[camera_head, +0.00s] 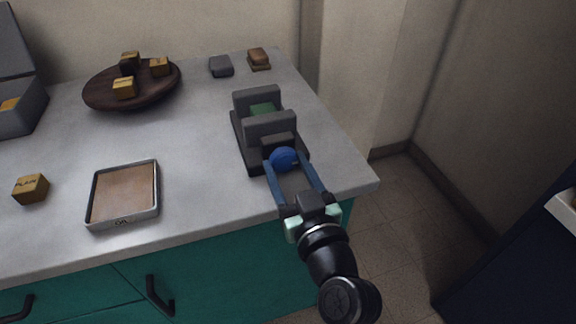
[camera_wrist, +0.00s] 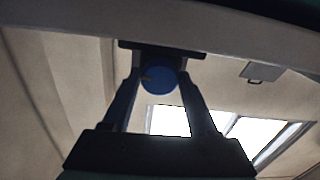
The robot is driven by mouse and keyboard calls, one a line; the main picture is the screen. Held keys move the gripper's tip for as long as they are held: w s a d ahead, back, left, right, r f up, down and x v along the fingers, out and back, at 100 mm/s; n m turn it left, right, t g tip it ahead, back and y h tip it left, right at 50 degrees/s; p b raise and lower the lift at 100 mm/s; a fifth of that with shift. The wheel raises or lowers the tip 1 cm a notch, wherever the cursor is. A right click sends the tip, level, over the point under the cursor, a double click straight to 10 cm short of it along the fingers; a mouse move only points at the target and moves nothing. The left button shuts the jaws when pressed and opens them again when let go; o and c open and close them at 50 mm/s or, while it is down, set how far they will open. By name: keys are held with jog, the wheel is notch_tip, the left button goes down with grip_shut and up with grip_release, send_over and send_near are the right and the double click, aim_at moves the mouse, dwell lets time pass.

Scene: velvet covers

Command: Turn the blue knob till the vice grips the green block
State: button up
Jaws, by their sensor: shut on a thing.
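The dark grey vice (camera_head: 269,125) stands near the right end of the counter. The green block (camera_head: 263,109) sits between its two upright jaws, partly hidden by the near jaw, so I cannot tell whether both jaws touch it. The blue knob (camera_head: 284,159) is on the vice's near end, facing me. My gripper (camera_head: 291,166) has its two blue fingers on either side of the knob and is shut on it. In the wrist view the round knob (camera_wrist: 158,80) shows between my fingertips (camera_wrist: 160,84).
A dark round plate (camera_head: 105,97) with several yellowish cubes stands at the back left. A shallow tray (camera_head: 89,203) lies at the front, with a loose cube (camera_head: 31,188) left of it. Two small blocks (camera_head: 221,66) (camera_head: 259,59) lie behind the vice. The counter's right edge is close.

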jog(key=m+p, duration=0.2)
jog(key=m, duration=0.5)
jog(key=shift+r, duration=0.1)
jog(key=m+p, duration=0.1)
jog(key=m, duration=0.2)
jog(key=shift+m+p, duration=0.3)
jog(key=shift+m, duration=0.1)
jog(key=shift+m+p, duration=0.6)
jog(key=shift+m, duration=0.9)
jog(key=o, duration=1.4)
jog(key=shift+c, duration=0.2)
jog(key=shift+s, duration=0.1)
jog(key=b+v, duration=0.1)
jog(key=v, duration=1.2)
